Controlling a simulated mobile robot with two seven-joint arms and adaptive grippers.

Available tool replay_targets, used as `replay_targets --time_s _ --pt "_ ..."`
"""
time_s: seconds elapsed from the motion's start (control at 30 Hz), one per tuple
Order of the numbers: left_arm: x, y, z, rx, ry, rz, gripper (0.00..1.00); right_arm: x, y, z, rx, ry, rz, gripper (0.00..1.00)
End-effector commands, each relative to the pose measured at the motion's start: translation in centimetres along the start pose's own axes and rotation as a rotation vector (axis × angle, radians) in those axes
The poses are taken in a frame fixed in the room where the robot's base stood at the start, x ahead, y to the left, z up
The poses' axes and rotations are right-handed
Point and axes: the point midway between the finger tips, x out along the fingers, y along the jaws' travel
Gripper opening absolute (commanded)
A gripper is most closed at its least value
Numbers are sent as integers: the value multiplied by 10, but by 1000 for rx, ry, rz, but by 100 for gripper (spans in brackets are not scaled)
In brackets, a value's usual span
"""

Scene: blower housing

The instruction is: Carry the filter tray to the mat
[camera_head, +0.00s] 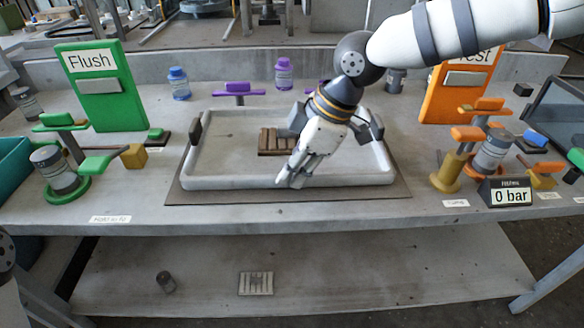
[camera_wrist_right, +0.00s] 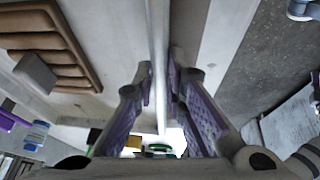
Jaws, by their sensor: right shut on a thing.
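The filter tray (camera_head: 225,183) is a pale grey rectangular frame with rounded corners and dark blocks at its sides. In the head view it lies within the outline of the dark flat mat (camera_head: 385,190) at the table's middle. I cannot tell whether it touches the mat. My right gripper (camera_head: 290,180) reaches down from the upper right and is shut on the tray's front wall. The right wrist view shows the fingers (camera_wrist_right: 162,92) on both sides of that wall. A brown ribbed block (camera_head: 272,142) sits inside the tray, partly hidden by the gripper. My left gripper is not seen.
A green Flush board (camera_head: 100,95) and green-handled fittings stand left. An orange board (camera_head: 455,95), valves and a "0 bar" display (camera_head: 506,192) stand right. Purple-topped (camera_head: 283,75) and blue-topped (camera_head: 180,84) bottles stand behind. The table's front strip is mostly clear.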

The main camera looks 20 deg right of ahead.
Motion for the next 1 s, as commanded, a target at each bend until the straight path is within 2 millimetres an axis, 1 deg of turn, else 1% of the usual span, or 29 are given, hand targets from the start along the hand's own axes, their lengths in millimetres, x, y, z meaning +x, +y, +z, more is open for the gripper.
replay_targets --time_s 0.13,0.3,0.33,0.4,0.67,0.73,0.77,0.83,1.0 --pt "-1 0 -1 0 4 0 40 -4 2 -3 -5 5 8 0" --pt "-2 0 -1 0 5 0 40 -1 1 -2 -5 5 8 0" --pt "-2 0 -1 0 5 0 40 0 0 -1 -2 3 5 19" --pt "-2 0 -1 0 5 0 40 0 0 -1 -2 3 4 32" --pt "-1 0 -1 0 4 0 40 0 0 -1 -2 2 4 32" --pt "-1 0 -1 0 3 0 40 -4 1 -2 -2 2 4 32" --pt "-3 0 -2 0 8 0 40 -9 1 -2 -2 2 7 32" --pt "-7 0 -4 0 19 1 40 -26 2 -3 -2 5 11 32" --pt "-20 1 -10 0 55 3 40 -76 1 -4 -4 8 17 32"
